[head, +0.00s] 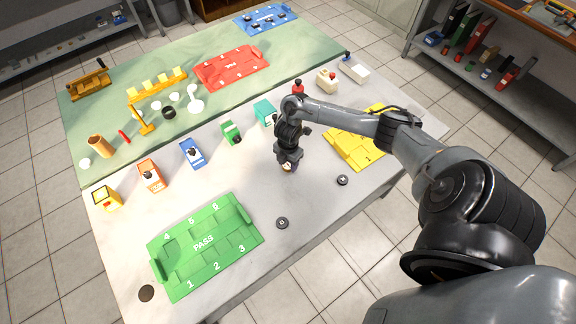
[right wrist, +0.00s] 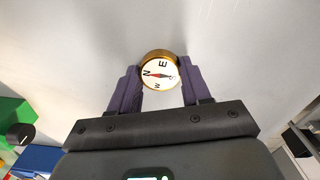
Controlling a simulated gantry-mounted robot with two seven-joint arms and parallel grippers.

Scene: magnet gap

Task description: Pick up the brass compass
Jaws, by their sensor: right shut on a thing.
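The brass compass (right wrist: 160,71) shows in the right wrist view as a round brass case with a white dial, letters and a red needle. My right gripper (right wrist: 159,88) is shut on it, with one purple finger on each side of the case. In the head view my right gripper (head: 288,168) points down over the grey table, right of centre, and the compass is mostly hidden beneath it. I cannot tell whether the compass touches the table. My left gripper is not in view.
A green PASS tray (head: 205,245) lies at the front left, a yellow tray (head: 355,142) right of my gripper. Black discs (head: 282,223) and (head: 343,180) lie near the front edge. Green (head: 231,132), teal, blue and orange boxes stand in a row to the left. A red tray (head: 231,67) lies farther back.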

